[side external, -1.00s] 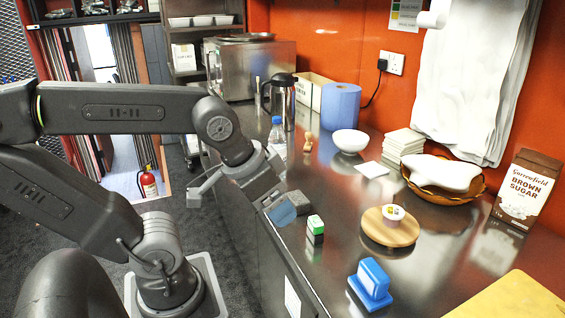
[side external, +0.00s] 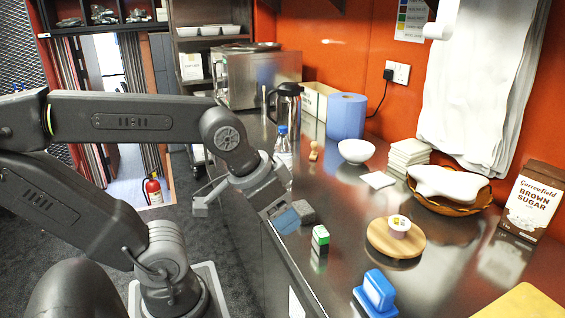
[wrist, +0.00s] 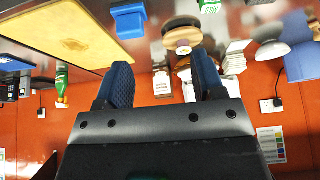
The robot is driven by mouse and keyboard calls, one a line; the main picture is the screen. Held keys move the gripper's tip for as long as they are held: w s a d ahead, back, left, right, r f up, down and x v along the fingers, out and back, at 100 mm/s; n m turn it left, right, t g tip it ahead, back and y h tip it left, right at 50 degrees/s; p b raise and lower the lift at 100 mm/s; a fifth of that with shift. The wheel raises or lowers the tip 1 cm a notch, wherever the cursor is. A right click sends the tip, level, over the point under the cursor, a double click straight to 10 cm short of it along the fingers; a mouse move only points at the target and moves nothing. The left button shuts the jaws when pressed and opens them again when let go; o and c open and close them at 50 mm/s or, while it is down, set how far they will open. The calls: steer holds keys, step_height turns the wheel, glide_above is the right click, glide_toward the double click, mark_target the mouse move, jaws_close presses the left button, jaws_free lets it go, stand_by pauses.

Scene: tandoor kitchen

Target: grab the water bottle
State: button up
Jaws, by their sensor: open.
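The water bottle (side external: 283,148) is clear with a blue cap and stands upright on the steel counter in the side view, just behind my gripper. My gripper (side external: 294,216) is low at the counter's front edge, pointing away from the bottle and toward the near counter. It is open and empty. In the wrist view my gripper's two blue fingers (wrist: 160,80) are spread apart with nothing between them. I do not make out the water bottle in the wrist view.
A green-and-white box (side external: 320,238) stands near my gripper. A round wooden board (side external: 381,240) with a small cup, a blue block (side external: 375,292) and a white bowl (side external: 355,151) are on the counter. A steel jug (side external: 289,106) and blue paper roll (side external: 346,116) stand near the bottle.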

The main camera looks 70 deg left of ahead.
steer(key=w+a+r+n+g+y, duration=0.1)
steer(key=w+a+r+n+y, duration=0.1)
steer(key=w+a+r+n, duration=0.5)
steer(key=n+g+y, duration=0.2)
steer(key=n+g, duration=0.3)
steer(key=n, duration=0.6)
glide_above(284, 127)
steer(key=d, duration=0.7)
steer(key=x, duration=0.2)
steer(key=a+x, duration=0.1)
steer(key=x, duration=0.5)
steer(key=shift+s+a+r, duration=0.15)
steer(key=shift+a+r, duration=0.15)
steer(key=shift+a, duration=0.05)
steer(key=shift+w+a+x, duration=0.1)
steer(key=shift+a+x, duration=0.05)
steer(key=shift+x, duration=0.8)
steer(key=shift+w+a+x, duration=0.1)
steer(key=shift+a+x, duration=0.1)
steer(key=shift+x, duration=0.75)
steer(key=shift+w+a+x, duration=0.15)
steer(key=shift+x, duration=0.8)
steer(key=shift+r, duration=0.2)
steer(key=shift+c, duration=0.2)
jaws_close()
steer(key=shift+r+y, duration=0.1)
steer(key=shift+y, duration=0.2)
